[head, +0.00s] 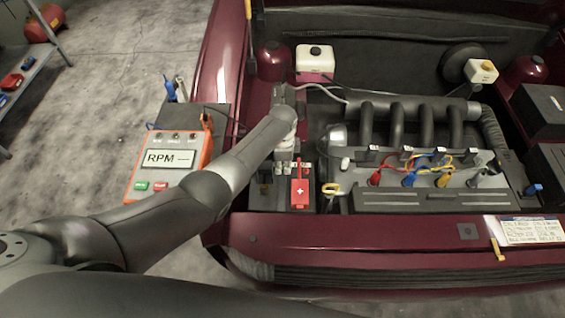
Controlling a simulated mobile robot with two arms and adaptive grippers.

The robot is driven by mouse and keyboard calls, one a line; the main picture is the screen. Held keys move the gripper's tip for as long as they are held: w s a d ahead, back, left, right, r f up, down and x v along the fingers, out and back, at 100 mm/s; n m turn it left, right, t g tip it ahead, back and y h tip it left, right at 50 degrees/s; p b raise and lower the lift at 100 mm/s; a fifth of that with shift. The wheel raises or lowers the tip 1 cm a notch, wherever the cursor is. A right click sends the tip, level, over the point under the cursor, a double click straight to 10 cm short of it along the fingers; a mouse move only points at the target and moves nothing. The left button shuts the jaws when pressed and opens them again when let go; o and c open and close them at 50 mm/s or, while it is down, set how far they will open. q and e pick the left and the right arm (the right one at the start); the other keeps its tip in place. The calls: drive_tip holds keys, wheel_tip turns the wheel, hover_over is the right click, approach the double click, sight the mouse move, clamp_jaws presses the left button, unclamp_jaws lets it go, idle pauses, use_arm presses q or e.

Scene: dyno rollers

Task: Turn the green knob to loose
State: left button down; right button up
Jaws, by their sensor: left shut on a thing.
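I cannot make out a green knob in the head view. My left arm reaches in from the lower left over the front left corner of the engine bay. My left gripper (287,142) is at the arm's far end, above the back of the battery (268,195), mostly hidden by my own wrist. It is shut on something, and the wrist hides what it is. The battery has a red cover with a white plus mark (300,188) on its right side. My right gripper is not in view.
An orange RPM tester (171,160) with green and red buttons stands left of the car. The engine (420,165) with coloured leads lies right of the battery. A note (532,230) lies on the front edge.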

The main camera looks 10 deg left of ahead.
sight(283, 167)
use_arm(q)
drive_tip(key=shift+m, duration=0.5)
drive_tip(key=c, duration=1.2)
unclamp_jaws()
wheel_tip(283, 167, up, 12)
drive_tip(key=shift+s, duration=0.2)
